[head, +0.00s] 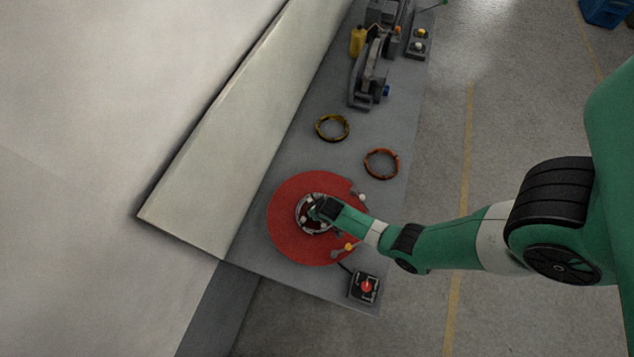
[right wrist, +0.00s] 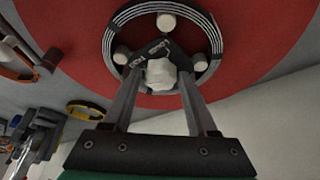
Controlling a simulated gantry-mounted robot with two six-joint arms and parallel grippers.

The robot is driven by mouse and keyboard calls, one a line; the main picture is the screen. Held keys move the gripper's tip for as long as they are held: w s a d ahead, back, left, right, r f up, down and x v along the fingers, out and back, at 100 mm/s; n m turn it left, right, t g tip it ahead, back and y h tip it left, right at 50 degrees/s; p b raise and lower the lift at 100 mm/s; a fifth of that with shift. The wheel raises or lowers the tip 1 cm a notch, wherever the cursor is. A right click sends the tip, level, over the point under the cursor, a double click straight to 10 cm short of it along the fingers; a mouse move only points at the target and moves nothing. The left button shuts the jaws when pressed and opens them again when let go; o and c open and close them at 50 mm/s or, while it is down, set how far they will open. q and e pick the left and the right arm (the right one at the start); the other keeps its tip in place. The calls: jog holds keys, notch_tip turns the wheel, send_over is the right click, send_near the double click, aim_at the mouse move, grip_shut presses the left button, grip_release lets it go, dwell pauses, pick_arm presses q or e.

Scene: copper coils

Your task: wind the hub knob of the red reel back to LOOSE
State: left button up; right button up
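The red reel (head: 290,235) lies flat on the grey bench, and its red disc fills the upper part of the right wrist view (right wrist: 75,55). At its centre is a dark ringed hub with pale bolts. The pale hub knob (right wrist: 161,74) sits in the middle, beside a black label plate (right wrist: 150,50) with white lettering, too small to read surely. My right gripper (head: 318,210) reaches down over the hub from the right. Its two fingers (right wrist: 161,80) stand either side of the knob and appear closed on it. My left gripper is not in view.
A yellow coil (head: 332,128) and an orange coil (head: 381,164) lie beyond the reel. A grey machine (head: 368,80) stands farther back. A control box with a red button (head: 364,287) sits near the bench's front corner. A pale wall panel (head: 230,150) bounds the left side.

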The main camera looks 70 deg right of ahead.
grip_shut()
